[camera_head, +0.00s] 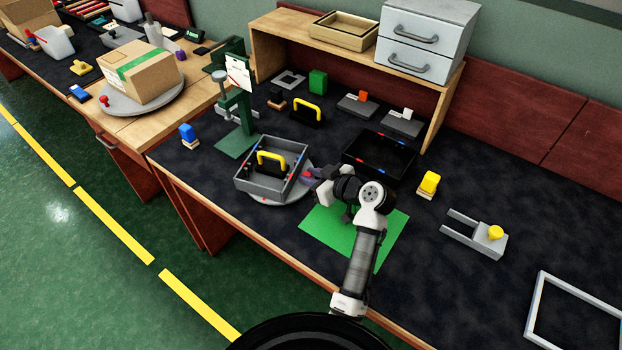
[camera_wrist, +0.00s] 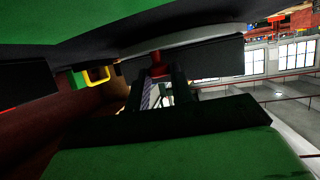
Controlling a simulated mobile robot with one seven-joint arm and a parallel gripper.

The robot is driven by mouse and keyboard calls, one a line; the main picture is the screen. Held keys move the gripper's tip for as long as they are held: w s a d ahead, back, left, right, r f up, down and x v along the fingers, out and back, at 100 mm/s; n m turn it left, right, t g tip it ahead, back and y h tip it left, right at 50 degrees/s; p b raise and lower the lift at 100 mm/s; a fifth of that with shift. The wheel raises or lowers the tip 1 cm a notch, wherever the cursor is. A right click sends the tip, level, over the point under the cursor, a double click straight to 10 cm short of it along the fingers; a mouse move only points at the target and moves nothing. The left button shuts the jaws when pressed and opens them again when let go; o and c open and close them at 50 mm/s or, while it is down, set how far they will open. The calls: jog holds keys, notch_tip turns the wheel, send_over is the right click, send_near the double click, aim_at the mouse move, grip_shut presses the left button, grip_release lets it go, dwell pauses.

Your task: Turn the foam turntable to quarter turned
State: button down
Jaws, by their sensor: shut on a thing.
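The turntable is a light grey disc (camera_head: 262,199) low on the dark bench, and its rim also shows in the wrist view (camera_wrist: 195,37). A grey open tray (camera_head: 257,184) sits on it, holding a black block with a yellow handle (camera_head: 272,160). My gripper (camera_head: 311,176) is at the right edge of the disc, beside the tray. In the wrist view my gripper (camera_wrist: 160,78) is shut on a red knob (camera_wrist: 157,62) at the disc's rim.
A green mat (camera_head: 345,236) lies under my arm. A black tray (camera_head: 379,158) stands behind my gripper. A green post stand (camera_head: 240,110) is behind the grey tray. Another turntable (camera_head: 150,105) with a cardboard box (camera_head: 138,70) stands on the left bench.

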jog(key=c, duration=1.3)
grip_release()
jog(key=shift+o, duration=0.2)
jog(key=b+v, duration=0.3)
jog(key=v, duration=1)
jog(key=shift+s+d+r, duration=0.15)
jog(key=shift+s+d, duration=0.1)
jog(key=shift+d, duration=0.05)
